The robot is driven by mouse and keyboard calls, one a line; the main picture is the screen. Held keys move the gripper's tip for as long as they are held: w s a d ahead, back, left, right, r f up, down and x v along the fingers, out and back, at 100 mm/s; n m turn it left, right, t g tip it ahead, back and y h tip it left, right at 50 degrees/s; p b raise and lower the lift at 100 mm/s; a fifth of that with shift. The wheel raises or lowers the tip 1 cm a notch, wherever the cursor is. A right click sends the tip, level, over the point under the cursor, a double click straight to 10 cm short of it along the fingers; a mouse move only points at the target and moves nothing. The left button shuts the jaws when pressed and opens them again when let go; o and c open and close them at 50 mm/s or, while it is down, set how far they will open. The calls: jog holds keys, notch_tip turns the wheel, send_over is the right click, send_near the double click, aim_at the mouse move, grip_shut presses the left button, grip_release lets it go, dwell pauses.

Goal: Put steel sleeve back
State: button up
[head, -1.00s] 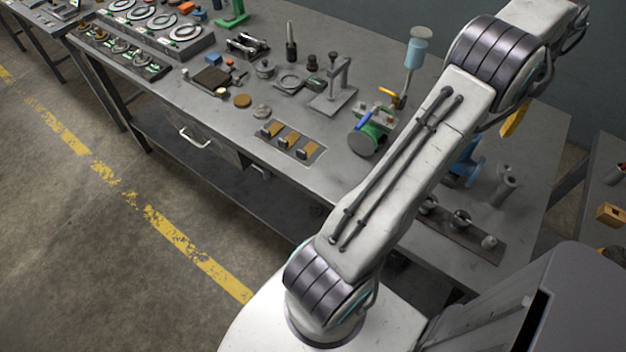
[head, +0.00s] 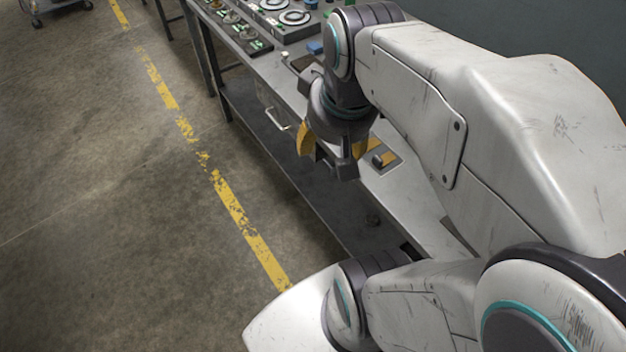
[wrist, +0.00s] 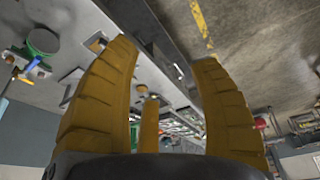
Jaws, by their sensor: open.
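I cannot pick out the steel sleeve for certain in the current views; my arm hides much of the bench. My gripper (head: 330,158) hangs near the front edge of the bench (head: 402,188) in the head view. In the wrist view its yellow fingers (wrist: 165,58) are spread wide, and nothing is held between them. A plate with tan inserts (head: 385,160) lies on the bench just right of my gripper, partly covered by it.
A green round tool (wrist: 42,42) lies on the bench in the wrist view. Black trays with ring-shaped parts (head: 294,17) stand at the far end. A drawer handle (head: 278,120) sticks out from the bench front.

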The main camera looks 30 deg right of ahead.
jog(key=s+a+f+n+y, duration=0.1)
jog(key=s+a+f+n, duration=0.1)
jog(key=s+a+f, duration=0.1)
jog(key=shift+s+a+n+t, duration=0.35)
jog(key=shift+s+a, duration=0.35)
jog(key=shift+a, duration=0.65)
jog(key=shift+d+r, duration=0.1)
jog(key=shift+d, duration=0.05)
